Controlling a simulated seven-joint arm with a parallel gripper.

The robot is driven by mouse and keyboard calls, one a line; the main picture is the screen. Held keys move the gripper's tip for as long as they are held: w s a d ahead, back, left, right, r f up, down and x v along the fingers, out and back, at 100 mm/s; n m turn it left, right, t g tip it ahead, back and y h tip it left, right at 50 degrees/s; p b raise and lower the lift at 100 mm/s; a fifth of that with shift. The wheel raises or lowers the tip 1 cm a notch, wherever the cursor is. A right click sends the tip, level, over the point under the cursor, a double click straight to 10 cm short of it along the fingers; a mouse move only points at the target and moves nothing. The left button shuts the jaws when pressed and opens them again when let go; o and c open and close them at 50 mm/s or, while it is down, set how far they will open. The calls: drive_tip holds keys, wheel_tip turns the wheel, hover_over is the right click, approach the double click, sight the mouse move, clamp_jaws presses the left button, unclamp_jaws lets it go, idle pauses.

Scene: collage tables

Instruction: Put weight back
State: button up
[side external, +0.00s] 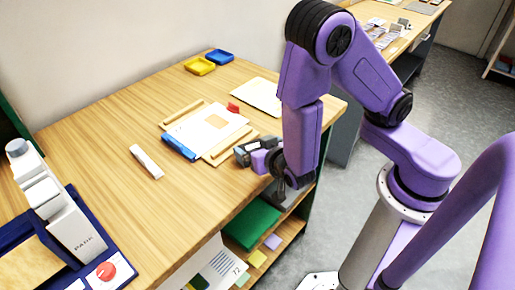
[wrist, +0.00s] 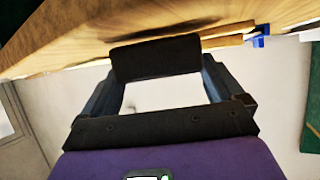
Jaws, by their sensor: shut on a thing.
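My gripper (wrist: 157,68) is shut on a dark, flat block with rounded corners, which I take to be the weight (wrist: 155,55). In the wrist view the block spans the gap between the two fingertips, close to the wooden table surface. In the side external view my gripper (side external: 246,152) is low at the right front edge of the table (side external: 110,130), beside a sheet with wooden strips. The block is small and partly hidden there, and I cannot tell whether it touches the table.
A white sheet (side external: 203,133) lies between wooden strips, with a blue bar (side external: 179,147) and a red piece (side external: 233,107). A white bar (side external: 147,161) lies left of it. Yellow (side external: 200,66) and blue (side external: 220,56) trays stand behind. A white model (side external: 75,235) stands front left.

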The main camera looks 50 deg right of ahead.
drive_tip(key=shift+f, duration=0.25)
drive_tip(key=shift+f, duration=0.15)
drive_tip(key=o, duration=1.1)
